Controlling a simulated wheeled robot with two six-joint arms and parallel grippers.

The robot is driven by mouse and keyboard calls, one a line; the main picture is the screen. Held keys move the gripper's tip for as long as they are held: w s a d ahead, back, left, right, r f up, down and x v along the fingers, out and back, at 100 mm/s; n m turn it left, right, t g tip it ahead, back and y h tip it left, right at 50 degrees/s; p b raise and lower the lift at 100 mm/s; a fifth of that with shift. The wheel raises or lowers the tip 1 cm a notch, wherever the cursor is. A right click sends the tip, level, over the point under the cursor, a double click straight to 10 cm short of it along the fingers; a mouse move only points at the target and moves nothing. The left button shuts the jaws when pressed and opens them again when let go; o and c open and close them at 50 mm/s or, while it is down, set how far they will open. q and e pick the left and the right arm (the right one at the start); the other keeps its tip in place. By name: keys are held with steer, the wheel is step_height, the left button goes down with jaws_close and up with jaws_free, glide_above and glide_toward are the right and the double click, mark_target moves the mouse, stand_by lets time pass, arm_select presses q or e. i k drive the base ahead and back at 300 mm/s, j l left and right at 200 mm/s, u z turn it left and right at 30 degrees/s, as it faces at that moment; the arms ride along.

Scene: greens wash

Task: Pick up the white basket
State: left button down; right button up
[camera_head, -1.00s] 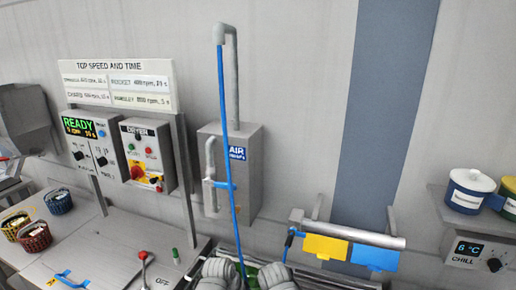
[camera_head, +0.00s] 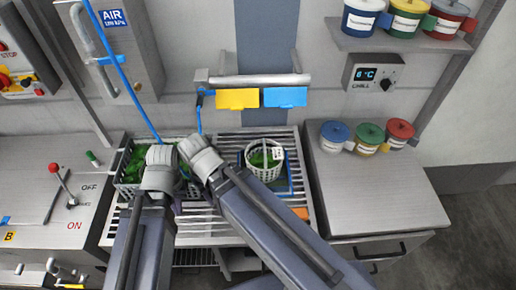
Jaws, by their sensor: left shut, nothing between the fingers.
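A round white basket (camera_head: 264,172) with green leaves and a small tag stands on the slatted rack, on a blue-edged base, right of both grippers. Neither gripper touches the white basket. The arms and grippers hide part of the wider basket.
The slatted rack (camera_head: 205,222) holds both baskets. A rail with yellow (camera_head: 237,98) and blue (camera_head: 286,97) tags hangs behind. Lidded pots (camera_head: 366,140) stand on the right cabinet (camera_head: 370,195), whose front is clear. A blue hose (camera_head: 130,75) hangs at left. A red-knobbed lever (camera_head: 62,183) stands left.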

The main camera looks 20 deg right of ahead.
mark_target(266, 167)
steer(key=k+l+z, duration=0.3)
steer(key=l+z, duration=0.25)
steer(key=l, duration=0.15)
steer(key=k+l+z, duration=0.15)
steer(key=l+z, duration=0.15)
steer(key=k+l+z, duration=0.1)
steer(key=l+z, duration=0.15)
steer(key=l, duration=0.3)
